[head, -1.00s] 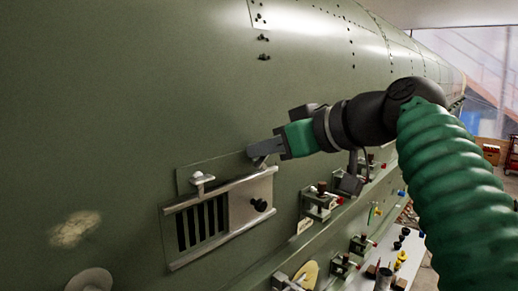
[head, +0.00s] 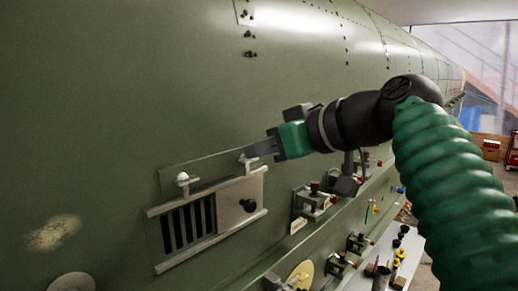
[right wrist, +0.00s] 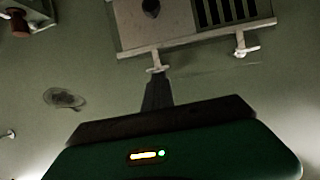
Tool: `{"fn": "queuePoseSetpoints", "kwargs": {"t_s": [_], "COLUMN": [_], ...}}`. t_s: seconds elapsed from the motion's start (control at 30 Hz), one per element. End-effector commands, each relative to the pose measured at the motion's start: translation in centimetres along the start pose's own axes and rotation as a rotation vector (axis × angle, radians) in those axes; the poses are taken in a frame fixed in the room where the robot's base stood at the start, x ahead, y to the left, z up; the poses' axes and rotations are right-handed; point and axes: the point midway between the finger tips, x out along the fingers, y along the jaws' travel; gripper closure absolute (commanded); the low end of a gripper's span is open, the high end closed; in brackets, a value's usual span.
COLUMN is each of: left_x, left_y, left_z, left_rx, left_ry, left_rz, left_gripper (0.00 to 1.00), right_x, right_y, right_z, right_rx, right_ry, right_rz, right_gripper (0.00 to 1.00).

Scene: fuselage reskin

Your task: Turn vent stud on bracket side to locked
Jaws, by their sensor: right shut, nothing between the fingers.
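The vent (head: 180,228) is a slotted grille with a pale plate and dark knob, set in the green fuselage skin. One vent stud (head: 183,178) stands at its upper left corner, with a pale rounded head. The other vent stud (head: 243,157), on the side toward the clamp brackets, is partly hidden by my right gripper (head: 250,153). The right gripper is shut and empty, its tip at this stud. In the right wrist view, the shut fingers (right wrist: 156,92) end right at the stud (right wrist: 155,68); contact is unclear. The stud's lock state cannot be read. My left gripper is not in view.
Several brackets with dark red knobs (head: 314,200) line a ledge right of the vent. Below them a white bench (head: 362,268) carries small parts. A round disc (head: 72,283) sits at lower left.

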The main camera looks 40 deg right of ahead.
Motion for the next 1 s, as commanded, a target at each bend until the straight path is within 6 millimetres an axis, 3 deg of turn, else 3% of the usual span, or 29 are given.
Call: {"fn": "queuePoseSetpoints", "kwargs": {"t_s": [0.57, 0.77, 1.0], "left_x": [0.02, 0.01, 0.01], "left_y": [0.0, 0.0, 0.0], "left_z": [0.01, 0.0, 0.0], "left_rx": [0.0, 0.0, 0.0], "left_ry": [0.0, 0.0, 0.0], "left_rz": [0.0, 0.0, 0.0], "left_gripper": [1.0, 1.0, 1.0], "right_x": [0.12, 0.09, 0.07], "right_y": [-0.02, 0.0, 0.01], "right_z": [0.11, 0.08, 0.05], "right_rx": [0.001, 0.001, 0.001], "right_ry": [-0.003, -0.002, -0.001], "right_rz": [-0.002, -0.001, 0.0], "right_gripper": [1.0, 0.74, 0.74]}}
